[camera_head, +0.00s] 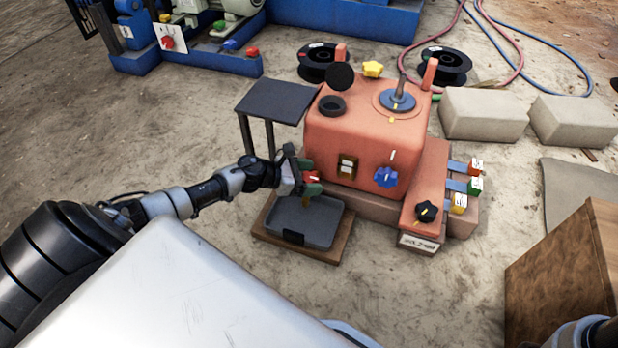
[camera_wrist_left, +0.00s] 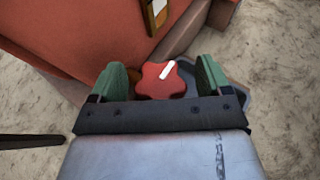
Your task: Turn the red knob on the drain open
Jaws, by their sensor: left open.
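The red knob (camera_wrist_left: 163,80) shows in the left wrist view between the two green fingertips, with a white mark slanting to the upper right. In the head view the red knob (camera_head: 312,177) is on the left side of the orange machine (camera_head: 350,140), low down above a grey tray (camera_head: 305,222). My left gripper (camera_head: 311,178) is open around the knob, one finger on each side; its fingertips in the wrist view (camera_wrist_left: 162,79) stand apart from the knob's lobes. The drain's body behind the knob is mostly hidden. My right gripper is not seen.
A dark raised plate on posts (camera_head: 272,102) stands just behind my left wrist. A blue star knob (camera_head: 386,177) and a black knob (camera_head: 426,211) are on the machine's front. A wooden crate (camera_head: 565,275) stands at the right. Open ground lies left.

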